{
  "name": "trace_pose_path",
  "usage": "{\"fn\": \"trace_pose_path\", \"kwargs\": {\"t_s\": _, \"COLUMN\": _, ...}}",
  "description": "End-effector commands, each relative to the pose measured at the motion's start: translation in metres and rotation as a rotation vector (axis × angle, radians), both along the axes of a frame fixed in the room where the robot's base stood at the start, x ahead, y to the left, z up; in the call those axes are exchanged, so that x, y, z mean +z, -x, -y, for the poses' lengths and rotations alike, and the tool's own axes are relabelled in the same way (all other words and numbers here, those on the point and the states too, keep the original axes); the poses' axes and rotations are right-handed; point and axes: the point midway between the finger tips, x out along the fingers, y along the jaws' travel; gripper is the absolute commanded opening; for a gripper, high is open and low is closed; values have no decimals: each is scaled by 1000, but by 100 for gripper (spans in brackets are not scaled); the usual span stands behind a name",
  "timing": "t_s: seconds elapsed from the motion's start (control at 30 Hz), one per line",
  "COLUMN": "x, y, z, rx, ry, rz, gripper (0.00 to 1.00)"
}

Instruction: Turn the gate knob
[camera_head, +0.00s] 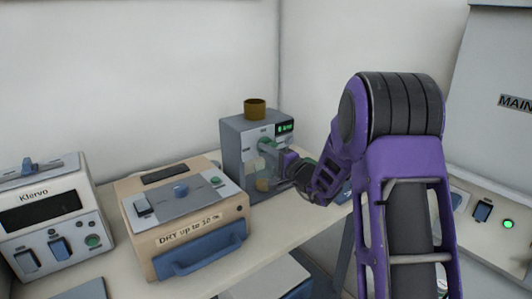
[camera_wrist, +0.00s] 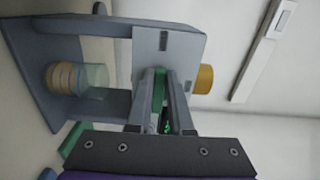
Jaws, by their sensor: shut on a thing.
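A grey machine (camera_head: 233,143) with a brown cylinder (camera_head: 255,109) on top stands at the back of the bench. The wrist view shows its front panel (camera_wrist: 185,45) sideways. My gripper (camera_wrist: 163,74) is at this panel, its two fingers shut on a green knob (camera_wrist: 159,86), which appears to be the gate knob. The fingers hide most of the knob, so I cannot tell its angle. In the head view my gripper (camera_head: 272,160) reaches the machine's front from the right. A clear cup with a tan base (camera_wrist: 62,77) stands in the machine's lower opening.
A beige box with a blue handle (camera_head: 205,250) stands left of the machine, and a white Klervo unit (camera_head: 68,195) stands farther left. A panel with switches (camera_head: 490,225) is at the right. White walls are close behind the bench.

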Motion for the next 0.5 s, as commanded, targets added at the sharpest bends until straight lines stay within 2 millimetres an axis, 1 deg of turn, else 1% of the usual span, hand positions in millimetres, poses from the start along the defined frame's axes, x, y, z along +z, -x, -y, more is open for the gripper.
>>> {"fn": "trace_pose_path", "kwargs": {"t_s": 0.23, "x": -1, "y": 0, "z": 1, "rx": -1, "ry": 2, "rz": -2, "gripper": 0}}
{"fn": "trace_pose_path", "kwargs": {"t_s": 0.27, "x": -1, "y": 0, "z": 1, "rx": -1, "ry": 2, "rz": -2, "gripper": 20}}
{"fn": "trace_pose_path", "kwargs": {"t_s": 0.3, "x": -1, "y": 0, "z": 1, "rx": -1, "ry": 2, "rz": -2, "gripper": 28}}
{"fn": "trace_pose_path", "kwargs": {"t_s": 0.37, "x": -1, "y": 0, "z": 1, "rx": -1, "ry": 2, "rz": -2, "gripper": 38}}
{"fn": "trace_pose_path", "kwargs": {"t_s": 0.4, "x": -1, "y": 0, "z": 0, "rx": 0, "ry": 2, "rz": -2, "gripper": 46}}
{"fn": "trace_pose_path", "kwargs": {"t_s": 0.43, "x": -1, "y": 0, "z": 0, "rx": 0, "ry": 2, "rz": -1, "gripper": 49}}
{"fn": "trace_pose_path", "kwargs": {"t_s": 0.5, "x": -1, "y": 0, "z": 0, "rx": 0, "ry": 1, "rz": -2, "gripper": 49}}
